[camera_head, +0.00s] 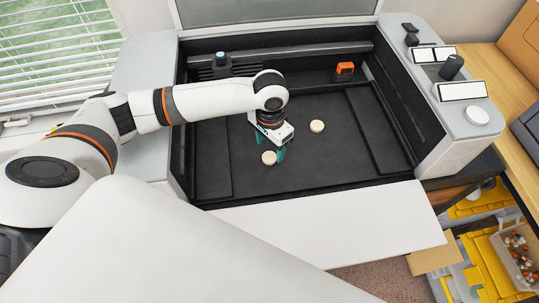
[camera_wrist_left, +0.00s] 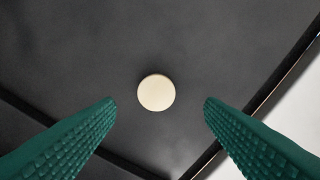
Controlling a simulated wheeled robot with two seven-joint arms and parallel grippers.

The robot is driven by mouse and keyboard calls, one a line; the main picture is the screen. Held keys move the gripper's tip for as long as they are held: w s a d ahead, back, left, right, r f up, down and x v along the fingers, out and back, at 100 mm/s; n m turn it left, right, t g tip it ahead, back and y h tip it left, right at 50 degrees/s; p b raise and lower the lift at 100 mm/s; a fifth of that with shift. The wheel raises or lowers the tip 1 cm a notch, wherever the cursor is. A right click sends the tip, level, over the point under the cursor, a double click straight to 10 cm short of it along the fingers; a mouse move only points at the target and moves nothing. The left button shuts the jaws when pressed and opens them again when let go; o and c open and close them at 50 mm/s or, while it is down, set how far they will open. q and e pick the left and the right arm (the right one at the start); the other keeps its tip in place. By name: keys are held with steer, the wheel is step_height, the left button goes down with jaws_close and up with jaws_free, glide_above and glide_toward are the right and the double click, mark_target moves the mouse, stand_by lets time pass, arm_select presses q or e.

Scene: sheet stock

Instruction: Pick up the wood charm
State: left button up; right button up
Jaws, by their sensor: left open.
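Two pale round wood charms lie flat on the black bed of a machine in the head view. One charm (camera_head: 269,158) is near the front middle, right by my left gripper's fingertips. The other charm (camera_head: 317,126) is farther back and to the right, apart from the gripper. My left gripper (camera_head: 270,148) points down over the bed with its green fingers apart and nothing between them. In the left wrist view one pale charm (camera_wrist_left: 156,93) lies below, centred between the spread fingertips (camera_wrist_left: 160,102). My right gripper is not in view.
The black bed (camera_head: 310,165) has raised side walls and dark rails. An orange block (camera_head: 345,69) sits at the back right of the bed. A grey side panel (camera_head: 462,115) with a black knob (camera_head: 451,67) stands right. A white flap (camera_head: 345,228) extends at the front.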

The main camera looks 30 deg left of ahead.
mark_target(269, 157)
arm_select(q)
steer(key=shift+w+a+f+p, duration=0.15)
steer(key=shift+f+p, duration=0.3)
steer(key=shift+f, duration=1.8)
steer(key=shift+c, duration=0.2)
steer(key=c, duration=1)
